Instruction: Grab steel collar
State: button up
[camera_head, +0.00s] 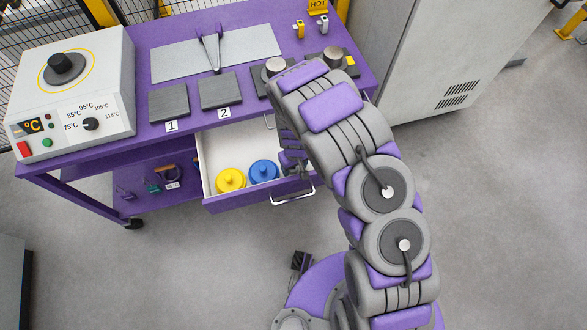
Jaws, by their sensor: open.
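I cannot surely pick out the steel collar. Two short, round grey metal pieces stand at the right of the purple bench top: one (276,66) just left of my arm's upper bend, the other (333,56) behind it. Either may be the collar. My gripper (293,162) is open and points down at the right side of the open drawer (207,165), right of a blue round piece (264,171). A yellow round piece (231,180) lies left of the blue one. My arm hides the drawer's right part and some of the bench top.
A heater box (70,95) with a dial stands at the bench's left. Dark pads marked 1 (169,103) and 2 (220,91) lie in front of a grey plate (175,62) with a forked tool. A grey cabinet (430,60) stands right.

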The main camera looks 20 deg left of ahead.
jog(key=shift+c, duration=0.8)
jog(key=shift+a+f, duration=0.1)
jog(key=shift+a, duration=0.35)
jog(key=c, duration=0.5)
jog(key=shift+c, duration=1.4)
jog(key=shift+d, duration=0.35)
jog(key=shift+c, duration=1)
jog(key=shift+a+r, duration=0.1)
jog(key=shift+r, duration=0.1)
